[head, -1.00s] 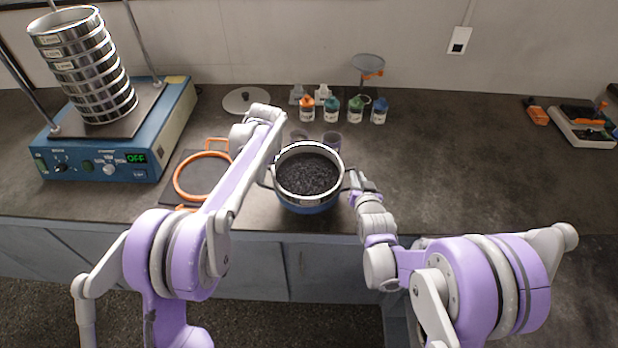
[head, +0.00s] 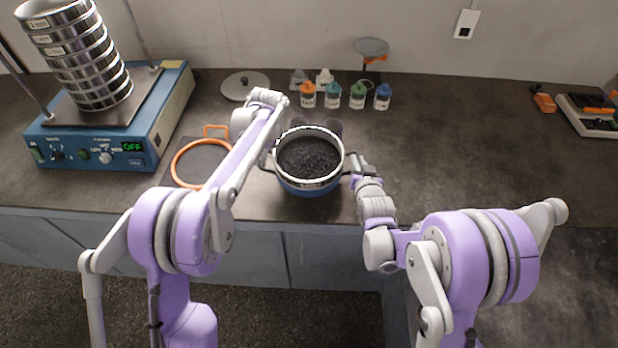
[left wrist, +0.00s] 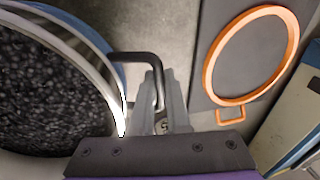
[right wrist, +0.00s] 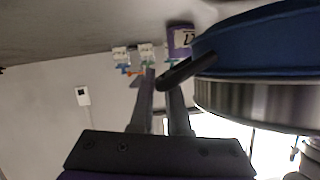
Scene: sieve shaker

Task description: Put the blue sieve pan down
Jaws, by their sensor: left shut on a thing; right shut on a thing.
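The blue sieve pan (head: 310,188) holds dark granules (head: 308,158) and has a silver rim. It is near the front edge of the bench, between my two grippers. My left gripper (left wrist: 163,105) is shut on the pan's black handle on its left side. My right gripper (right wrist: 168,85) is shut on the opposite handle; the pan's blue wall (right wrist: 260,45) fills the right of the right wrist view. The pan looks level. I cannot tell whether its base touches the bench, as its underside is hidden.
An orange ring (head: 176,163) lies on a dark mat left of the pan. The shaker (head: 150,135) with stacked sieves (head: 75,60) stands further left, its display reading OFF. Several small jars (head: 357,96) stand behind the pan, with dark cups (head: 333,126) close behind it.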

